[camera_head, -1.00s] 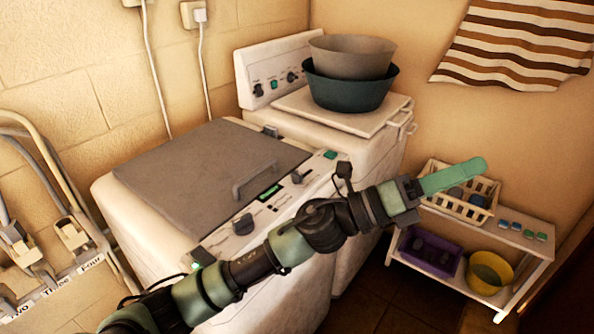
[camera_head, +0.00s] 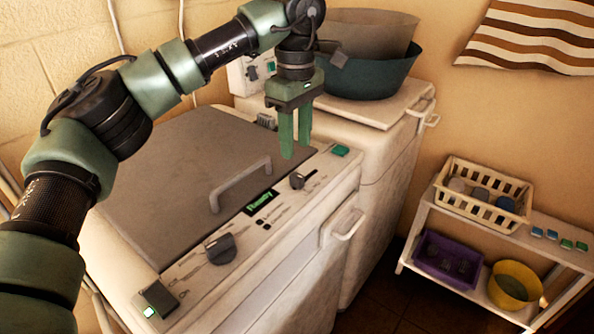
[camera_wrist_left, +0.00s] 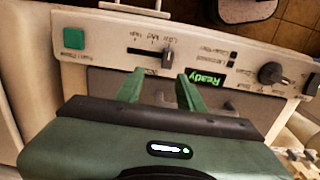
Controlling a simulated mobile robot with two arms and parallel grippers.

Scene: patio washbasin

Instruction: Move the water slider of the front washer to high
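The front washer (camera_head: 265,270) is white with a grey lid; its control panel faces up along the front. The water slider (camera_head: 297,180) has a small dark handle near the end of its slot closest to the "Ready" display (camera_head: 260,200). In the left wrist view the slider handle (camera_wrist_left: 168,57) sits at the right end of the slot, and upside-down labels show "High" at the left end. My left gripper (camera_head: 296,148) points down above the back of the panel, near the slider. Its fingers (camera_wrist_left: 160,88) are apart with nothing between them, not touching the handle. My right gripper is out of view.
A round knob (camera_head: 220,249) and a green button (camera_head: 340,150) lie on the same panel. The lid handle (camera_head: 240,185) stands up close behind. A rear washer (camera_head: 385,150) carries stacked basins (camera_head: 365,75). A low shelf (camera_head: 450,280) with baskets is at the right.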

